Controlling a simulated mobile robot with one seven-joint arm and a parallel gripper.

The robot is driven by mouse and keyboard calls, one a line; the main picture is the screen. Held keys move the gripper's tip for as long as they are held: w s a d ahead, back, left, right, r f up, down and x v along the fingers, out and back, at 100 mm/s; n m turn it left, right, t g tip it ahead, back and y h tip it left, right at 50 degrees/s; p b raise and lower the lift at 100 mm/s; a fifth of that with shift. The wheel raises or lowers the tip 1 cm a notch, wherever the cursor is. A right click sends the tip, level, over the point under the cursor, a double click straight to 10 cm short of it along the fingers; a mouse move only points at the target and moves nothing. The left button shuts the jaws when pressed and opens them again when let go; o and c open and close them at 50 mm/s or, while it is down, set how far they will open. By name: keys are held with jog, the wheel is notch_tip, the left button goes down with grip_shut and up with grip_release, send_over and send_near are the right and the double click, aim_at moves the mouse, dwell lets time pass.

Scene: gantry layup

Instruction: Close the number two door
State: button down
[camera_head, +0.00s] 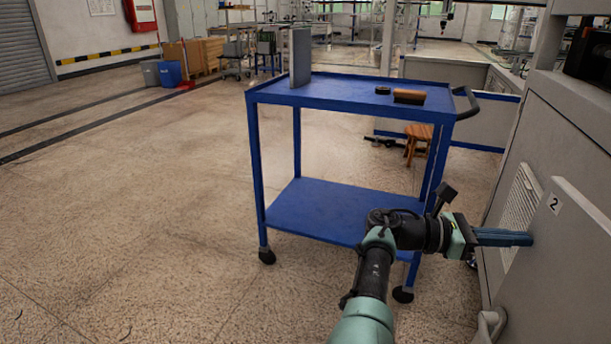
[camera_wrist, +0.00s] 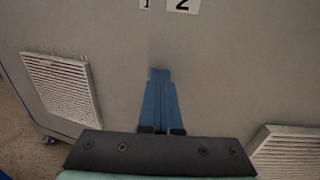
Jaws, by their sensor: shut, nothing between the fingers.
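The number two door (camera_head: 562,255) is a grey panel at the right of the head view, marked with a white "2" label. Its upper edge stands out from the cabinet face, so it looks ajar. In the wrist view the door (camera_wrist: 225,75) fills the right side, with its edge running beside the "1" label. My gripper (camera_head: 531,239) has its blue fingers together and empty, pointing at the door's face near that edge. In the wrist view the fingertips (camera_wrist: 160,73) lie just right of the edge. I cannot tell whether they touch the door.
A vent grille (camera_head: 520,205) is on the cabinet face beside the door. A blue two-shelf cart (camera_head: 340,210) stands left of the cabinet, close behind my arm, carrying a grey upright panel (camera_head: 300,58) and a brown brush-like block (camera_head: 409,96). Open floor lies to the left.

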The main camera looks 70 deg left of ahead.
jog(key=shift+b+x, duration=1.55)
jog(key=shift+x, duration=1.85)
jog(key=shift+s+d, duration=0.1)
jog(key=shift+r, duration=0.1)
